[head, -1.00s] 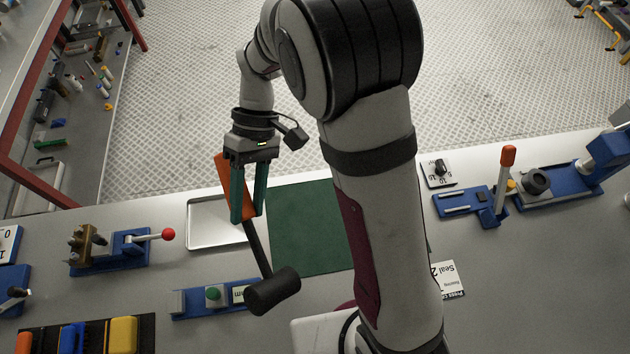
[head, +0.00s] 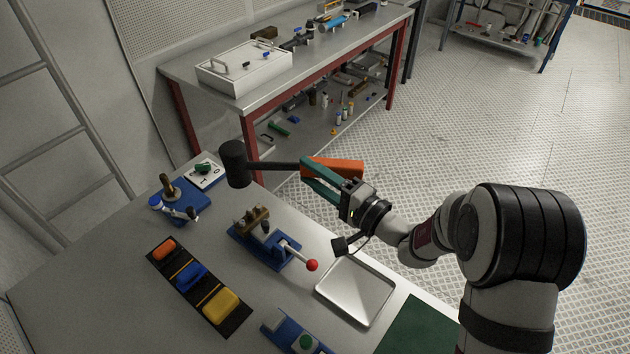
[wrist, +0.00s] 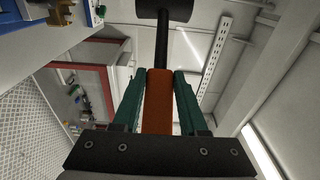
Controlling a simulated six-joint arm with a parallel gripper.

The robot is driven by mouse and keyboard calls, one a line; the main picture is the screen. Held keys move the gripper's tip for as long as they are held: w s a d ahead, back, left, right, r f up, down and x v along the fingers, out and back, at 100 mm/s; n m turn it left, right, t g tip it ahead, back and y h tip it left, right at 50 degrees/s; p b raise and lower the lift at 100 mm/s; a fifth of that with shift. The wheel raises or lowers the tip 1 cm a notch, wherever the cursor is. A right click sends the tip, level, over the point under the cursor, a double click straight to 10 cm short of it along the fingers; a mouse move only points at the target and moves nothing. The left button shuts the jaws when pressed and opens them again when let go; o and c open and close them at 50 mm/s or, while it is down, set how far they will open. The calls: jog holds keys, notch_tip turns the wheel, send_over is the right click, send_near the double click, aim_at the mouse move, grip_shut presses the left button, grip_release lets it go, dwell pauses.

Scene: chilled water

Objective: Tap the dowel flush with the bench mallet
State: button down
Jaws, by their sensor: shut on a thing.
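The bench mallet has a black head (head: 236,164), a dark shaft and an orange grip (head: 345,168). My gripper (head: 306,174) is shut on the orange grip, its two teal fingers on either side. In the head view the mallet is raised, roughly level, with its head to the left, beyond the bench's back edge as pictured. In the wrist view the orange grip (wrist: 159,100) lies between the fingers and the head (wrist: 165,10) is cut off at the top. A brown block (head: 254,219) sits on a blue fixture (head: 240,238) below; I cannot clearly make out a dowel in it.
A lever with a red knob (head: 312,265) rises from the fixture. A metal tray (head: 355,292) and green mat (head: 415,330) lie to its right. A black holder (head: 236,323) with coloured blocks lies in front. Another blue fixture (head: 190,207) stands at the left. A second bench (head: 320,55) stands behind.

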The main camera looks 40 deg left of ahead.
jog(key=shift+w+d+f, duration=0.1)
jog(key=shift+d+f, duration=0.05)
jog(key=shift+f, duration=2.3)
jog(key=shift+f, duration=0.3)
